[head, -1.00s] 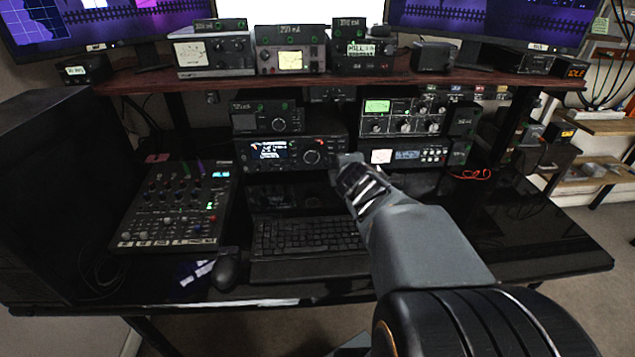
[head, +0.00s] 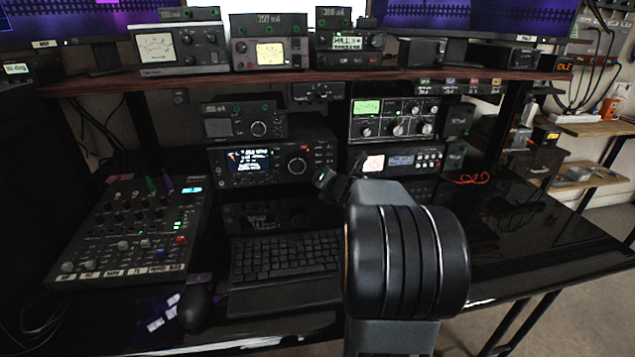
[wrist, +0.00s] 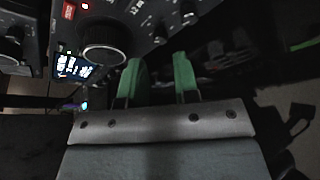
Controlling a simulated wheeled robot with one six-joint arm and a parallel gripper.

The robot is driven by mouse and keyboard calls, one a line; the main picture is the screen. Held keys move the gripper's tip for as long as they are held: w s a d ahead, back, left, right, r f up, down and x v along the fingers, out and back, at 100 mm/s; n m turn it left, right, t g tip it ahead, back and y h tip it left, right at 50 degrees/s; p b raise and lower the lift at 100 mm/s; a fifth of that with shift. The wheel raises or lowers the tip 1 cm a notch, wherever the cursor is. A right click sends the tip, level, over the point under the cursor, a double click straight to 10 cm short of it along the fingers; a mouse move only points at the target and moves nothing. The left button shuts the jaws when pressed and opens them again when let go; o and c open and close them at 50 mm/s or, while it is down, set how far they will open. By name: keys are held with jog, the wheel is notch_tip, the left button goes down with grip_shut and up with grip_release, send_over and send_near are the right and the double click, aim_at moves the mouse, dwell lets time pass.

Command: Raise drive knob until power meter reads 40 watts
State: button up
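The main radio (head: 270,165) stands on the desk with a lit display (head: 248,160) and a large tuning knob (head: 297,165). In the wrist view the large knob (wrist: 103,35) is up and left of my fingers, with smaller knobs (wrist: 160,33) to its right. Knob labels are too small to read, so I cannot tell which is drive. A white-faced analog meter (head: 157,46) and a yellow-lit meter (head: 270,54) are on the shelf; which reads power is unclear. My gripper (wrist: 160,80) is open and empty, its green fingers apart, just in front of the radio.
A mixer (head: 135,225) stands at left, a keyboard (head: 285,255) and mouse (head: 196,308) in front. A tuner unit (head: 390,120) with several knobs and a lower unit (head: 400,160) stand to the right. The wooden shelf (head: 200,84) overhangs the radios.

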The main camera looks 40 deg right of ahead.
jog(key=shift+b+x, duration=0.35)
jog(key=shift+x, duration=2.05)
jog(key=shift+c, duration=0.4)
grip_shut()
